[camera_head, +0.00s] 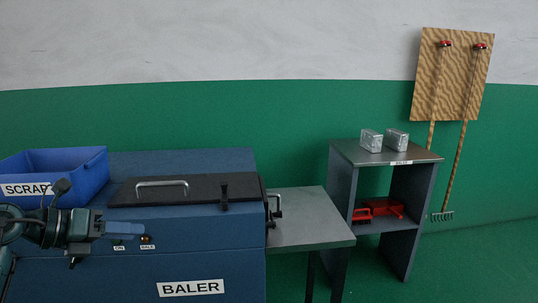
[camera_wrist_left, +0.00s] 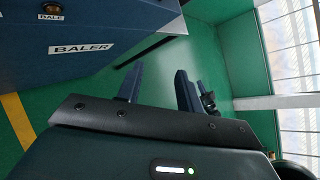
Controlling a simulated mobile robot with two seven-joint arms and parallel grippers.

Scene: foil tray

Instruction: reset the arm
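My left gripper (camera_head: 124,230) comes in from the left of the head view, in front of the blue baler (camera_head: 200,262), near its ON and BALE buttons. I cannot tell from the head view if it touches the baler. In the left wrist view its two dark fingers (camera_wrist_left: 158,84) stand apart with nothing between them, only green floor beyond. The baler's front, with its BALER label, also shows in the wrist view (camera_wrist_left: 110,28). My right gripper is not in view.
A blue SCRAP bin (camera_head: 80,172) stands at the left by the baler's black lid (camera_head: 205,189). A grey side table (camera_head: 310,228) adjoins the baler. A shelf (camera_head: 345,152) holds two foil bales (camera_head: 384,140) on top and red items below. Green floor is clear at right.

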